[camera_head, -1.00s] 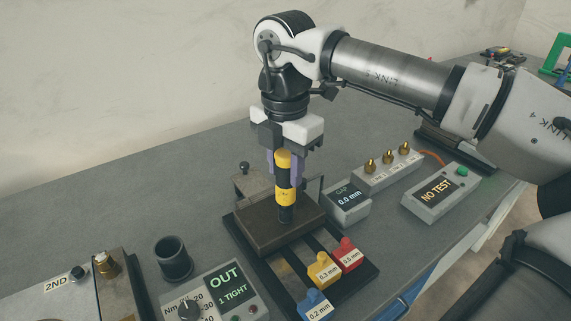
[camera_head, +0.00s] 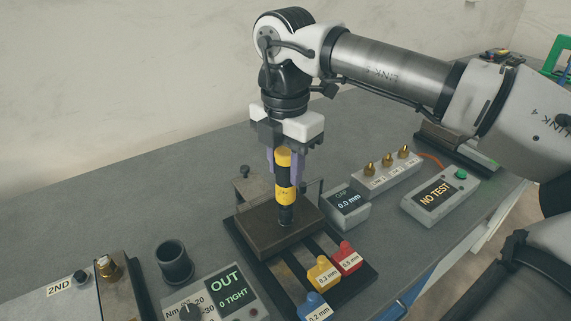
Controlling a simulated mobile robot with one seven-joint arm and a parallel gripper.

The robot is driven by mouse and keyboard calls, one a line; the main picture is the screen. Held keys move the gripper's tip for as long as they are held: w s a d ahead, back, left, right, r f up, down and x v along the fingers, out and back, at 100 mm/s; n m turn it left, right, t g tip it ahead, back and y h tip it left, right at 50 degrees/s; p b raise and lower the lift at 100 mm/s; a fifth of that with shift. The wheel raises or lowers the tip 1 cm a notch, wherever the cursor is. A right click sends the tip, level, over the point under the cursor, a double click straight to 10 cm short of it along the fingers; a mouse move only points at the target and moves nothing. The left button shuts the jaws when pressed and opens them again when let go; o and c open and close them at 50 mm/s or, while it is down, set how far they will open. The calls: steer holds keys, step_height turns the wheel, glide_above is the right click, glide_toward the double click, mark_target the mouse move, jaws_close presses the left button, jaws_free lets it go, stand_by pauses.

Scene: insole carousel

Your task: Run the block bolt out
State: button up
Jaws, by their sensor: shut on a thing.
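My gripper (camera_head: 284,160) is shut on a yellow and black driver (camera_head: 284,192). It holds the driver upright, with the black lower end on the brown block (camera_head: 262,238). The bolt is hidden under the driver's tip. The control box (camera_head: 222,290) at the lower left reads "OUT" and "0 TIGHT".
A black cup (camera_head: 173,262) stands left of the block. Blue (camera_head: 314,306), yellow (camera_head: 323,271) and red (camera_head: 346,257) tags lie in front. A gap meter (camera_head: 346,205) reading "0.0 mm", a rack with brass pieces (camera_head: 387,172) and a "NO TEST" box (camera_head: 440,198) stand right.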

mark_target(284, 151)
steer(key=shift+r+p, duration=1.3)
steer(key=shift+r, duration=0.9)
steer(key=shift+a, duration=0.1)
